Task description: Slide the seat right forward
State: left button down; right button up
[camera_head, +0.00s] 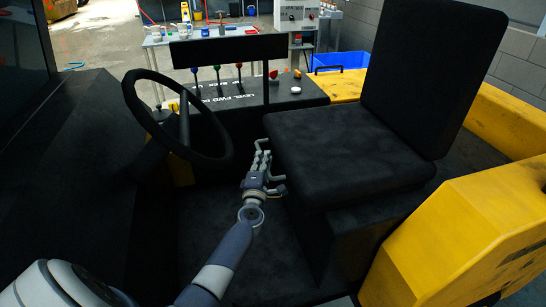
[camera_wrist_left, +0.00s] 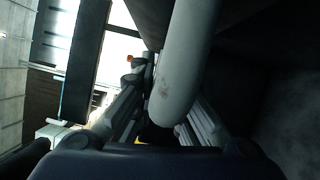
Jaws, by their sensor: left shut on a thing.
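The black seat (camera_head: 345,155) has a flat cushion and an upright backrest (camera_head: 432,70). It stands on a dark base in the middle right of the head view. My left gripper (camera_head: 262,158) is at the left edge of the cushion, low beside it. In the left wrist view, a grey rounded bar (camera_wrist_left: 188,65), which looks like the seat's lever, comes down between the fingers of my left gripper (camera_wrist_left: 165,105). The gripper is shut on this bar. The bar's far end and its mount are hidden. My right gripper is not in view.
A black steering wheel (camera_head: 178,118) stands left of my left arm. A console (camera_head: 275,92) with several coloured-knob levers lies ahead of the seat. A yellow body panel (camera_head: 450,240) is on the right. The dark floor between wheel and seat is open around my arm.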

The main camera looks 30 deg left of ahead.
pick_arm(q)
jog(key=shift+s+a+f, duration=0.15)
jog(key=shift+a+f, duration=0.05)
jog(key=c, duration=1.7)
grip_release()
jog(key=shift+s, duration=0.1)
jog(key=shift+o, duration=0.2)
jog(key=r+v, duration=0.1)
jog(key=v, duration=1.1)
jog(key=shift+f, duration=0.35)
